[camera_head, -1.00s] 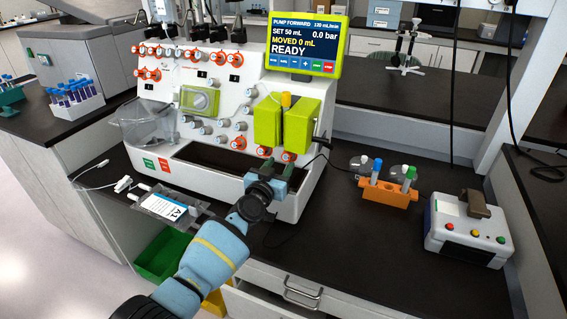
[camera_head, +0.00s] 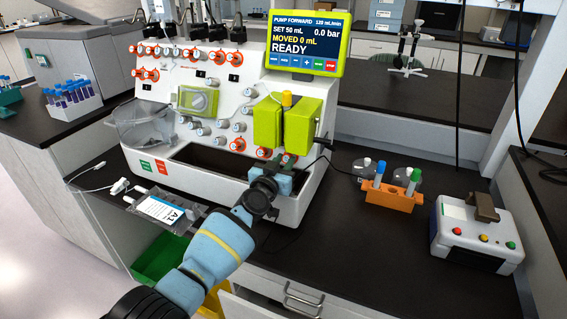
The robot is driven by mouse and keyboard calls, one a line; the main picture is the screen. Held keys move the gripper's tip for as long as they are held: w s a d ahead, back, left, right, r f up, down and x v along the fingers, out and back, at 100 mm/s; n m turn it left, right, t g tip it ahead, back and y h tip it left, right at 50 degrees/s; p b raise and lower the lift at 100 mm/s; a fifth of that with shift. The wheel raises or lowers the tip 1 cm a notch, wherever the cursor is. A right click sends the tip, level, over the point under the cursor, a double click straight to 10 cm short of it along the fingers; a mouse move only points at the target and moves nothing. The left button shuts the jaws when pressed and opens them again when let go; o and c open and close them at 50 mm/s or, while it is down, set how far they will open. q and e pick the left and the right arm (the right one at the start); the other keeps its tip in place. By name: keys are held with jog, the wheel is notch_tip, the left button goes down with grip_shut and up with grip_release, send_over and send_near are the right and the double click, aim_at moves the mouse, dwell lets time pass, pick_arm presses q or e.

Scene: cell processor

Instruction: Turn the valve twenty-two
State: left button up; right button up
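The cell processor (camera_head: 300,205) is a white machine with many valve knobs on its sloped front panel. Some knobs are orange-red (camera_head: 152,74) and others grey (camera_head: 239,127). Number labels are too small to read, so I cannot tell which is valve twenty-two. My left gripper (camera_head: 273,172) is at the lower right of the panel, just below the green pump block (camera_head: 267,124) and close to the lower orange knobs (camera_head: 264,153). Its fingers point at the panel. I cannot tell whether they are open or touching a knob. My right gripper is not in view.
A screen (camera_head: 305,46) reads "READY". An orange rack (camera_head: 388,195) with capped tubes and a white box with buttons (camera_head: 476,232) stand on the dark bench to the right. A drawer (camera_head: 290,290) stands below.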

pick_arm(q)
jog(key=shift+c, duration=1.1)
jog(key=shift+d+r+n+y+p, duration=0.1)
jog(key=shift+n+y+p, duration=0.2)
jog(key=shift+n, duration=0.5)
jog(key=shift+n+y, duration=0.6)
jog(key=shift+n, duration=0.5)
jog(key=o, duration=1)
jog(key=shift+s, duration=0.1)
